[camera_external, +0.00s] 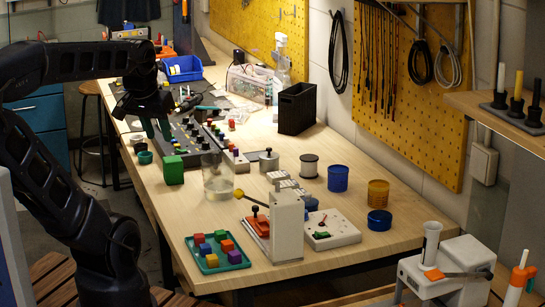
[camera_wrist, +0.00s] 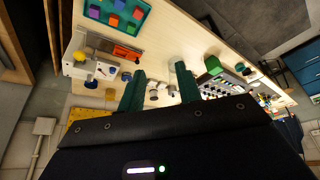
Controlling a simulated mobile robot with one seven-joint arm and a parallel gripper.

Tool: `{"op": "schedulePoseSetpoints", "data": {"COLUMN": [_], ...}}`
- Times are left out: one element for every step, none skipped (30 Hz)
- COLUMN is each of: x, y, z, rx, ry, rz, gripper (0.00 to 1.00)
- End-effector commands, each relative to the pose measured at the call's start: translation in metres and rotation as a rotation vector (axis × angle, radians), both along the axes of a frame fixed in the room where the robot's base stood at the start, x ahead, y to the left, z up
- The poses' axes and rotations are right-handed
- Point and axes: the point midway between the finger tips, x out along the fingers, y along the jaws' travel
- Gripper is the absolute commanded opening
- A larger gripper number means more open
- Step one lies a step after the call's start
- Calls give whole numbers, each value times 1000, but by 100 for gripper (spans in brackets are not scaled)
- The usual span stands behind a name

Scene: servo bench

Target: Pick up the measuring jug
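The measuring jug (camera_external: 218,178) looks like a clear, see-through vessel standing upright on the bench, right of the green block (camera_external: 174,170) and behind the tray of coloured cubes. I cannot make it out clearly in the wrist view. My gripper (camera_external: 157,129) is above the far left part of the bench, up and left of the jug and apart from it. In the wrist view its two green fingers are spread wide, with nothing held between them (camera_wrist: 160,70).
A green tray (camera_external: 238,266) with coloured cubes lies at the near edge. A grey device (camera_external: 287,225) stands right of the jug, with a yellow ball (camera_external: 238,195) beside the jug. A control panel (camera_external: 190,138) lies behind it. Blue (camera_external: 338,178) and amber (camera_external: 378,193) containers stand right.

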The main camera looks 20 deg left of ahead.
Motion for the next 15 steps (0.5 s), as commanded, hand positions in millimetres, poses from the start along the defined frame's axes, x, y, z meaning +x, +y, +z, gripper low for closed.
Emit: {"op": "schedulePoseSetpoints", "data": {"x": [0,1,1,2,3,4,5,7,9,10,11,13,14,16,18], "y": [0,0,-1,-2,-3,-4,-6,-7,-10,-12,-14,-17,-19,-21,-24], "z": [0,-1,-3,-6,-8,-13,-17,-21,-28,-32,-37,-43,-47,-51,-56], "rx": [-2,-6,-13,-22,-35,-54,-73,-93,-123,-148,-173,-207,-231,-256,-291], "ry": [3,7,18,29,43,69,90,115,148,176,204,238,265,292,325], "rz": [1,3,8,13,20,32,41,52,69,83,97,116,130,145,165], "gripper": [34,34,34,34,34,34,34,34,34,34,34,34,34,34,34]}}
